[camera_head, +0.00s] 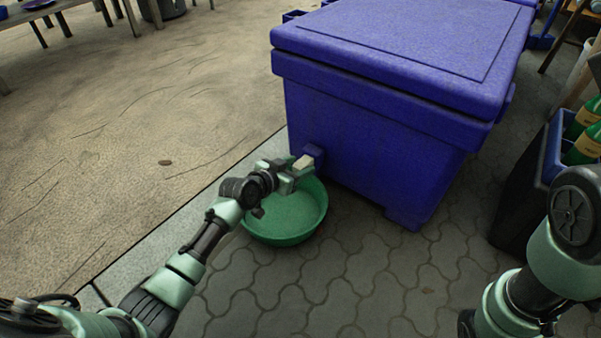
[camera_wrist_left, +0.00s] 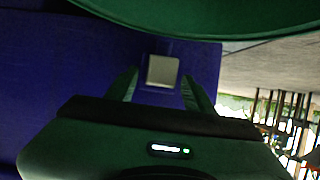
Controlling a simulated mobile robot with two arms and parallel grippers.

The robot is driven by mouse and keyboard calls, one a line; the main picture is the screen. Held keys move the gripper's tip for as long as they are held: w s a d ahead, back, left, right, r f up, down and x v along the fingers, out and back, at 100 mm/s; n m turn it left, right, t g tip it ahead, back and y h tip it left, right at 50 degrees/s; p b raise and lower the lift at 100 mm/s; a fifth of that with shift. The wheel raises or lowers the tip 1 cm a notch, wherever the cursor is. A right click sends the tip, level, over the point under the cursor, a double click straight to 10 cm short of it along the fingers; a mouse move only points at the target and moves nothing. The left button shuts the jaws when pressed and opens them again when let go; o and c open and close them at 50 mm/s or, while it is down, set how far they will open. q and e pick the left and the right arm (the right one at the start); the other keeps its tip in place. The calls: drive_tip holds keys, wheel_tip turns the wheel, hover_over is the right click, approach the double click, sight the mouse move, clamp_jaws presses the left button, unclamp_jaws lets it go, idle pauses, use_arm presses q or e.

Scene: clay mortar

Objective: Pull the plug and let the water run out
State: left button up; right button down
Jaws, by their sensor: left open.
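A large blue cooler box (camera_head: 385,125) with its lid shut stands on the paving. A pale, square-faced plug (camera_head: 303,163) sits at a blue drain fitting (camera_head: 315,152) low on the box's left side. A green basin (camera_head: 285,222) stands on the ground below it; no water can be made out in it. My left gripper (camera_head: 294,174) is open at the plug, above the basin. In the left wrist view the plug (camera_wrist_left: 162,71) shows between the two spread fingers, with a gap on each side. My right gripper is out of view; only part of the right arm shows.
A dark crate (camera_head: 526,190) with green bottles (camera_head: 585,140) stands at the right. A table (camera_head: 60,10) is at the far top left. The paving in front of the box and the sandy ground at left are clear.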

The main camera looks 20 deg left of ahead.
use_arm(q)
drive_tip(key=shift+w+d+f, duration=0.2)
drive_tip(key=shift+w+f, duration=0.05)
drive_tip(key=shift+w, duration=0.35)
clamp_jaws()
idle(1.1)
